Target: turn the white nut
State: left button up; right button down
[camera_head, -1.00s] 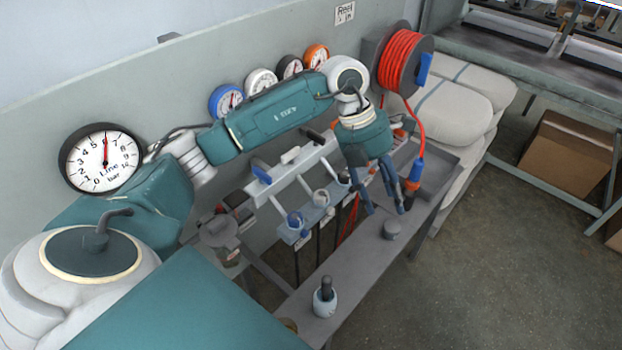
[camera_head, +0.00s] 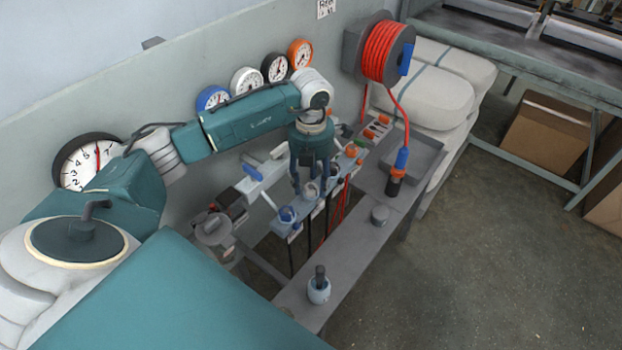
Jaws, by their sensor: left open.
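The white nut (camera_head: 311,190) sits on the middle part of the grey manifold bracket, right of the blue nut (camera_head: 287,214). My left gripper (camera_head: 309,186) points down over the white nut. It is open, with one finger on each side of the nut. I cannot tell whether the fingers touch it. My right gripper is not in view.
On the grey bench are a pale pot with a dark stem (camera_head: 319,286), a grey knob (camera_head: 380,215) and a blue-and-orange hose end (camera_head: 400,165). A red hose reel (camera_head: 387,52) hangs behind. The bench between pot and knob is clear.

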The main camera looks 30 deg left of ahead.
pick_arm(q)
jog(key=shift+f, duration=0.35)
jog(key=c, duration=1.2)
jog(key=shift+o, duration=0.2)
